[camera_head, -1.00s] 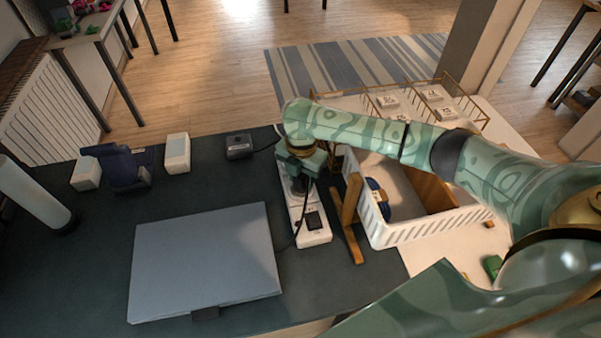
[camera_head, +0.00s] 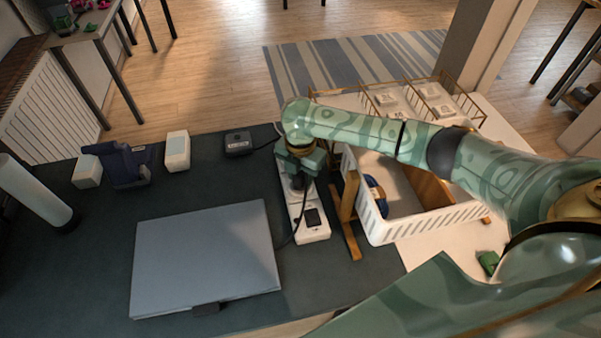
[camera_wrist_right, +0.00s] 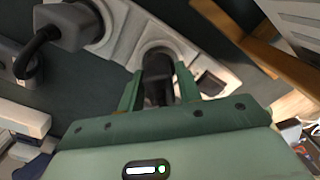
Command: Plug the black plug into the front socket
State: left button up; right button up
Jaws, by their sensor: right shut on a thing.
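The white power strip (camera_head: 312,232) lies on the dark desk mat, right of the grey laptop. My right gripper (camera_head: 300,172) is over its middle, pointing down. In the right wrist view my right gripper (camera_wrist_right: 158,92) is shut on the black plug (camera_wrist_right: 157,75). The plug is at a round socket (camera_wrist_right: 158,48) of the strip; its pins are hidden, so I cannot tell how deep it sits. A black cord (camera_head: 302,212) runs from under the gripper toward the laptop. Another dark plug (camera_wrist_right: 68,24) sits in the neighbouring socket. My left gripper is not in view.
A closed grey laptop (camera_head: 205,258) lies left of the strip. A black adapter box (camera_head: 238,142) stands behind it. A wooden stand (camera_head: 346,215) and a white basket (camera_head: 430,225) are close on the strip's right. White blocks (camera_head: 177,151) stand at the back left.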

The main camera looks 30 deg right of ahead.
dwell(0.7)
jog(key=shift+p, duration=0.4)
jog(key=shift+f+b, duration=0.3)
jog(key=shift+f, duration=0.4)
jog(key=o, duration=1.1)
jog(key=shift+c, duration=0.2)
notch_tip(320, 180, up, 16)
jog(key=p, duration=0.6)
jog(key=shift+r+p, duration=0.15)
jog(key=shift+p, duration=0.2)
